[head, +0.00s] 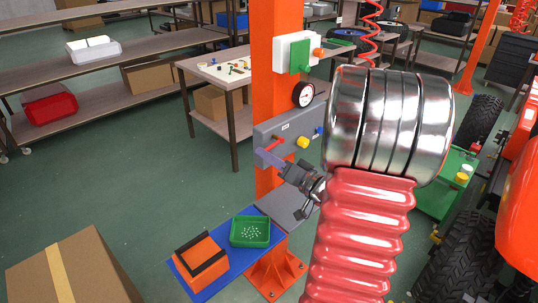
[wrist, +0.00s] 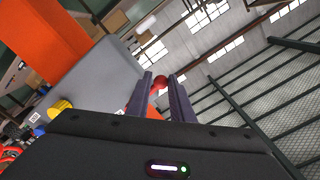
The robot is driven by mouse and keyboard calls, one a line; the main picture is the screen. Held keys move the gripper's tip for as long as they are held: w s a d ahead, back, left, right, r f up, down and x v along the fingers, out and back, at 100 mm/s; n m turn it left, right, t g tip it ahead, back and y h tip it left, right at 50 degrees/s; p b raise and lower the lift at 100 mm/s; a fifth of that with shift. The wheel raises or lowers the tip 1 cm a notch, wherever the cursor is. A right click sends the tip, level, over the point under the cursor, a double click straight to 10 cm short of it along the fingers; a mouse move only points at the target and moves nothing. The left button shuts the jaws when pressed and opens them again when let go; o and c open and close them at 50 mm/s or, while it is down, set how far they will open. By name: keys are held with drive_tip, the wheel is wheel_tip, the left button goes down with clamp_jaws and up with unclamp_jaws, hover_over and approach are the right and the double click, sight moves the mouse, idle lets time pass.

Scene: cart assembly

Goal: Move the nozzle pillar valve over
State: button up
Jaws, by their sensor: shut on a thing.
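A grey panel (head: 268,132) is fixed to the orange pillar (head: 274,80). A red valve lever (head: 273,145) sticks out from its left part, with a yellow knob (head: 303,142) and a blue knob (head: 319,130) to its right. My gripper (head: 263,154) is at the red lever, its purple fingers reaching out to the left. In the wrist view, my gripper (wrist: 160,80) is shut on the red lever, whose round red end (wrist: 158,82) shows between the two fingers. The yellow knob (wrist: 60,108) is left of the fingers there. The lever's base is partly hidden.
A gauge (head: 303,95) and a white box (head: 293,50) sit higher on the pillar. Below is a blue shelf (head: 208,277) with a green tray (head: 249,231) and an orange bin (head: 202,262). A cardboard box (head: 75,270) stands at lower left. Open floor lies left of the pillar.

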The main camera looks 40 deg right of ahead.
drive_tip(key=shift+d+f, duration=0.25)
drive_tip(key=shift+f, duration=0.3)
drive_tip(key=shift+c, duration=0.2)
drive_tip(key=shift+d+f, duration=0.1)
drive_tip(key=shift+f, duration=0.05)
drive_tip(key=shift+d+f, duration=0.2)
drive_tip(key=shift+f, duration=0.3)
drive_tip(key=shift+d+f, duration=0.15)
drive_tip(key=shift+f, duration=0.3)
drive_tip(key=shift+c, duration=0.2)
drive_tip(key=shift+d+f, duration=0.75)
drive_tip(key=shift+f, duration=0.05)
drive_tip(key=shift+d, duration=0.1)
drive_tip(key=shift+d+f, duration=0.55)
drive_tip(key=shift+d, duration=0.35)
